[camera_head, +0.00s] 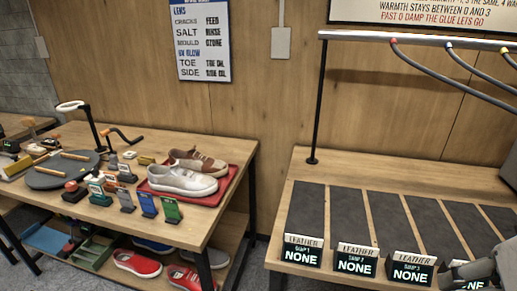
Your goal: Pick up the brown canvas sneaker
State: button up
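The brown canvas sneaker (208,163) has a white sole and a pale lace area. It lies on a red tray (226,185) on the left wooden table, behind a white-grey sneaker (180,180) that hides part of it. My gripper (458,278) shows only partly at the bottom right corner, in front of the right bench and far from the sneaker. Its fingers are too small and cut off to tell whether they are open or shut.
Small bottles and coloured cards (148,204) stand in front of the tray. A dark round turntable (62,170) and a lamp are to the left. A lower shelf holds a red shoe (137,263). The right bench (345,173) has dark strips, LEATHER signs and overhead hoses. A gap separates the tables.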

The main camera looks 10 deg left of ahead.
aim_at(192, 160)
jog(key=i+j, duration=0.1)
jog(key=j, duration=0.35)
jog(key=i+j, duration=0.15)
jog(key=j, duration=0.25)
jog(key=i+j, duration=0.1)
jog(key=j, duration=0.35)
jog(key=i+j, duration=0.1)
jog(key=j, duration=0.3)
jog(key=i+j, duration=0.1)
jog(key=j, duration=0.35)
jog(key=i+j, duration=0.15)
jog(key=j, duration=0.25)
jog(key=i+j, duration=0.1)
jog(key=j, duration=0.35)
jog(key=i+j, duration=0.1)
jog(key=j, duration=0.3)
